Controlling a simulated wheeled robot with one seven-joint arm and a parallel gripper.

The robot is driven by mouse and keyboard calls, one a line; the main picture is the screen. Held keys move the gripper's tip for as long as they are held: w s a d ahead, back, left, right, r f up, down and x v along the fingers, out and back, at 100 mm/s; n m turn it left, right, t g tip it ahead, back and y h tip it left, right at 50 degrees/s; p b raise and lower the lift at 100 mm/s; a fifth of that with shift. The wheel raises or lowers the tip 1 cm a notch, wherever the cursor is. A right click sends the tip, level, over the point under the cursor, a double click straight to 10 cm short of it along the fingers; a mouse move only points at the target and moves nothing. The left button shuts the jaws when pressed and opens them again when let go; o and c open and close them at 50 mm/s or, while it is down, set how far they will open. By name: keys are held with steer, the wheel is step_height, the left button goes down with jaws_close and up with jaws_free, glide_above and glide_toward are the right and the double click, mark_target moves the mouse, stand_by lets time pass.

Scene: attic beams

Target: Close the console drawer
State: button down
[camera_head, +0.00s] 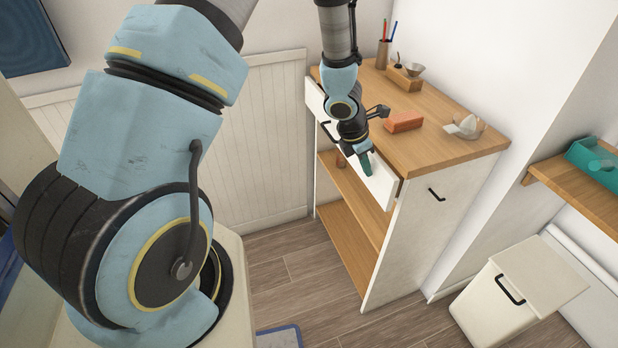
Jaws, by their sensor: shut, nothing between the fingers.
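The console (437,130) has a wooden top, white sides and open shelves below. Its white drawer front (381,186) stands a little out from the body, so the drawer is partly open. A dark handle (326,130) shows on the left part of the front. My gripper (367,166) is shut and empty, its teal fingertips pointing down at the drawer front, right of the handle. My arm hides the middle of the front. I cannot tell whether the fingertips touch it.
On the console top are an orange-red block (403,122), a glass bowl (464,127), a wooden box (404,79) and a pencil cup (384,54). A white bin (494,306) stands at right, below a wooden shelf (572,188). Floor before the console is clear.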

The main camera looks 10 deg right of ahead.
mark_target(375, 157)
steer(key=shift+w+d+p, duration=0.2)
steer(key=shift+d+p, duration=0.15)
steer(key=shift+d, duration=1.2)
steer(key=shift+d+r, duration=0.1)
